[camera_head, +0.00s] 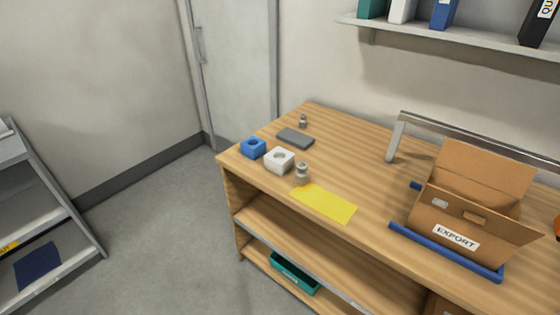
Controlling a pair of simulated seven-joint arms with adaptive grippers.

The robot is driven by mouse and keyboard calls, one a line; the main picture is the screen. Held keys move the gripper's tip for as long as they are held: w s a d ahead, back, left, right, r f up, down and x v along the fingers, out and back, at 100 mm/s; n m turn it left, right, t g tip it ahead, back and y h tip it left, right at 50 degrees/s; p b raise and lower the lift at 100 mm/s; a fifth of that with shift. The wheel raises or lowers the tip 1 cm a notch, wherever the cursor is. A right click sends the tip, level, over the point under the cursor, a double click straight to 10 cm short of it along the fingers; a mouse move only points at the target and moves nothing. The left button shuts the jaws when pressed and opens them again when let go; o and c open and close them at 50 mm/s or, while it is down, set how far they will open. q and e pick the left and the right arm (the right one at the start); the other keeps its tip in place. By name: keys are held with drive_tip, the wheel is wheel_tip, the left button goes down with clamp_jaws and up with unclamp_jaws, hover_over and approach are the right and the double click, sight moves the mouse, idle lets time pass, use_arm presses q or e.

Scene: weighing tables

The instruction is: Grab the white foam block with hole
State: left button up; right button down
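The white foam block with a hole (279,161) sits on the wooden table near its left front edge. Its round hole faces up. A blue block with a hole (253,148) sits just to its left and a little behind. A small metal weight (302,174) stands close to its right. Neither of my grippers is in view.
A yellow sheet (325,203) lies at the table's (369,176) front edge. A grey flat slab (295,138) and another metal weight (303,121) are behind. An open cardboard EXPORT box (462,217) stands right on a blue-edged base. A metal rail (470,134) runs along the back.

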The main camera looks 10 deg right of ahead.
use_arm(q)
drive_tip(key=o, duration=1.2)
